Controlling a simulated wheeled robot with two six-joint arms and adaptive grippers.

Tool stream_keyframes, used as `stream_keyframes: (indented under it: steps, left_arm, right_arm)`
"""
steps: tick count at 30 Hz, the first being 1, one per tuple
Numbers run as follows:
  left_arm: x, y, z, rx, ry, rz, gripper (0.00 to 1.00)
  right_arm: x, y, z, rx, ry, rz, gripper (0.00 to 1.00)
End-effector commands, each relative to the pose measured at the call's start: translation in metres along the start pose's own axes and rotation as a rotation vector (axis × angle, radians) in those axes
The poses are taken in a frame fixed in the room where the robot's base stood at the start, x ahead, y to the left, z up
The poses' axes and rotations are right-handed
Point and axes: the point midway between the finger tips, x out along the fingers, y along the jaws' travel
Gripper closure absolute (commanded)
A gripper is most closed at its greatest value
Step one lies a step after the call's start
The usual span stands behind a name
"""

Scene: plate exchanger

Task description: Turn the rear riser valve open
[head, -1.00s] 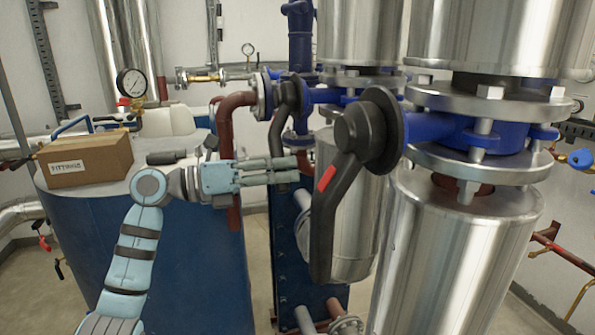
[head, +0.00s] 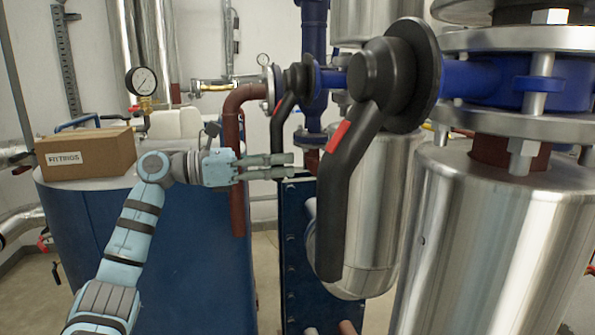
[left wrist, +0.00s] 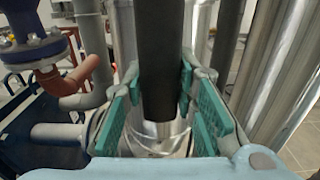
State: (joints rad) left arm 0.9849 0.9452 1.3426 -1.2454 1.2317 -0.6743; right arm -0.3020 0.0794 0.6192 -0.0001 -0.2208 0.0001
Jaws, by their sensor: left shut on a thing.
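The rear riser valve has a black lever handle (head: 283,115) that hangs down in the middle of the head view, beyond the larger front valve. My left gripper (head: 285,167) reaches in from the left at the lower end of this handle. In the left wrist view the black handle (left wrist: 158,60) runs down between the green finger pads (left wrist: 160,105), and the gripper is shut on it. The handle's lower tip is partly hidden by the fingers in the head view. My right gripper is not in view.
The front valve's large black lever (head: 345,185) with a red mark hangs close to the right of my left fingertips. Large silver cylinders (head: 480,240) fill the right side. A red-brown pipe (head: 233,150) stands behind my gripper. A cardboard box (head: 85,155) sits on the blue tank (head: 190,250).

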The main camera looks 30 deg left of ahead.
Motion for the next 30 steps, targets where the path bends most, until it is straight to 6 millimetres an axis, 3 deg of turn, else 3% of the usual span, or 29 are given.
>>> stream_keyframes:
  steps: [13, 14, 17, 26, 30]
  left_arm:
    - [-0.006, 0.004, 0.004, 0.016, -0.008, 0.016, 1.0]
    - [-0.006, 0.004, 0.004, 0.016, -0.009, 0.017, 0.7]
    - [-0.006, 0.004, 0.004, 0.014, -0.007, 0.015, 0.53]
    - [-0.006, 0.003, 0.002, 0.011, -0.004, 0.011, 0.53]
    - [-0.022, 0.004, 0.001, 0.011, 0.0, 0.015, 0.53]
  right_arm:
    - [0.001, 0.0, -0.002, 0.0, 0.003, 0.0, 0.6]
    - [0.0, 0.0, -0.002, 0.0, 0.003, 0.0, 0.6]
    - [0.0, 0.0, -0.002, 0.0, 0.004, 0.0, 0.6]
    - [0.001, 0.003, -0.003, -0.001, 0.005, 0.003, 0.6]
    - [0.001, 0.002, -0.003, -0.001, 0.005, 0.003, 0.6]
